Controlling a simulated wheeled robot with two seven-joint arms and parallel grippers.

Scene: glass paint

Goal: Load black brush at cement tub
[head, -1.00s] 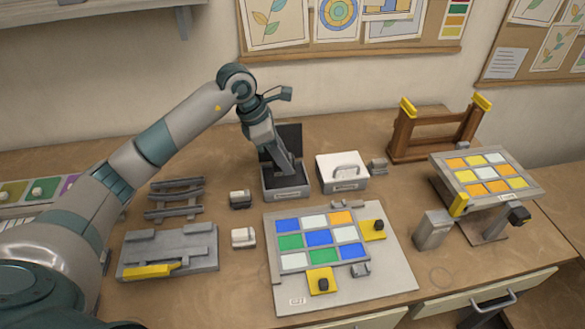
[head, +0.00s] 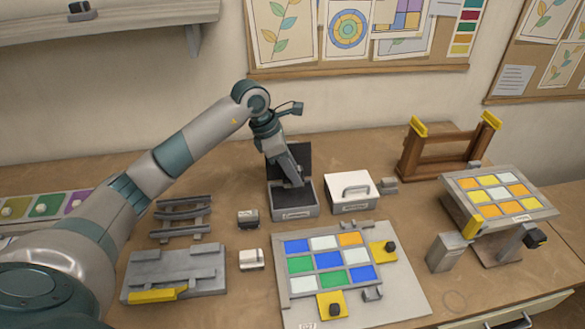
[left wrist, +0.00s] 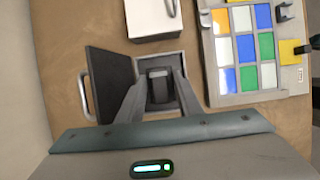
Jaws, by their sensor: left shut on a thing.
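The cement tub (head: 296,211) is a grey box with dark insides and a raised dark lid, at the back middle of the bench. In the left wrist view its rim (left wrist: 171,57) frames my fingertips. My left gripper (head: 297,181) points down into the tub's opening. Its fingers are shut on a small dark grey piece, which I take to be the black brush (left wrist: 158,85). The brush is mostly hidden in the head view, and I cannot tell whether it touches the tub's floor. My right gripper is not in view.
A white box with a handle (head: 351,194) stands close right of the tub. A dark block (head: 248,219) and a white block (head: 251,259) stand left of the coloured glass panel (head: 328,263). A wooden rack (head: 445,153) and a tilted panel (head: 497,196) are at right.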

